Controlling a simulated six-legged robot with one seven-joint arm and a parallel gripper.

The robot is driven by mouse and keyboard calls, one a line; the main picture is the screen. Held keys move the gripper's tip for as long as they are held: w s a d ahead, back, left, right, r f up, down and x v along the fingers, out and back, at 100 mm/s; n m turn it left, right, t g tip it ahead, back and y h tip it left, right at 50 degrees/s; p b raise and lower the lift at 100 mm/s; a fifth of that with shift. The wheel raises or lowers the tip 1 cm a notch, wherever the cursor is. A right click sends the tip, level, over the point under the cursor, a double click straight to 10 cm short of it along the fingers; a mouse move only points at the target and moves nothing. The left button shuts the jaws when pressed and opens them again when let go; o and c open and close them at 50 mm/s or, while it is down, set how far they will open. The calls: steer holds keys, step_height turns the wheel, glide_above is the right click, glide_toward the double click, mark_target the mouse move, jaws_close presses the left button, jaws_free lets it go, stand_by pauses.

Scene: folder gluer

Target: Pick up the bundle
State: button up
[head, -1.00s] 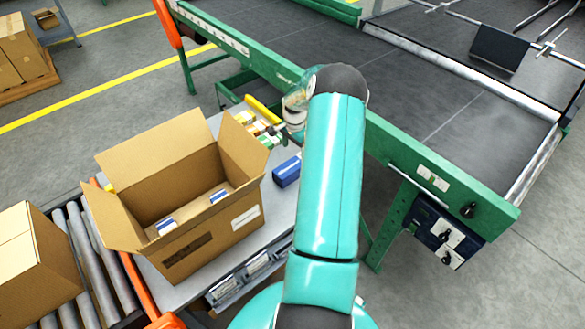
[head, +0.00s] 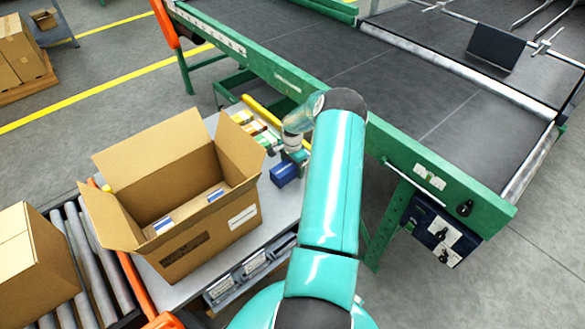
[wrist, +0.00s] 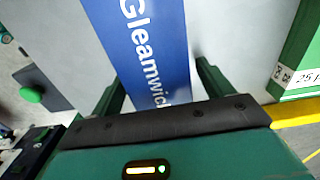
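The bundle is a blue and white pack (head: 284,174) lying on the grey table, to the right of the open carton. In the wrist view the bundle (wrist: 152,40) shows a blue face with white "Gleamwich" lettering. My gripper (wrist: 159,72) is open, with one dark green finger on each side of the bundle and a narrow gap at both sides. In the head view my gripper (head: 299,158) is at the bundle's upper right end, partly hidden by my arm. Whether the fingers reach down beside the bundle is hard to tell.
An open cardboard carton (head: 180,228) holding blue and white packs stands left of the bundle. Several coloured packs (head: 262,134) and a yellow bar (head: 262,110) lie behind. A green-framed conveyor (head: 300,85) runs close on the right. Rollers (head: 90,262) lie at lower left.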

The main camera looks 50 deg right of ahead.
steer(key=c, duration=1.1)
steer(key=shift+c, duration=0.5)
steer(key=shift+r, duration=0.1)
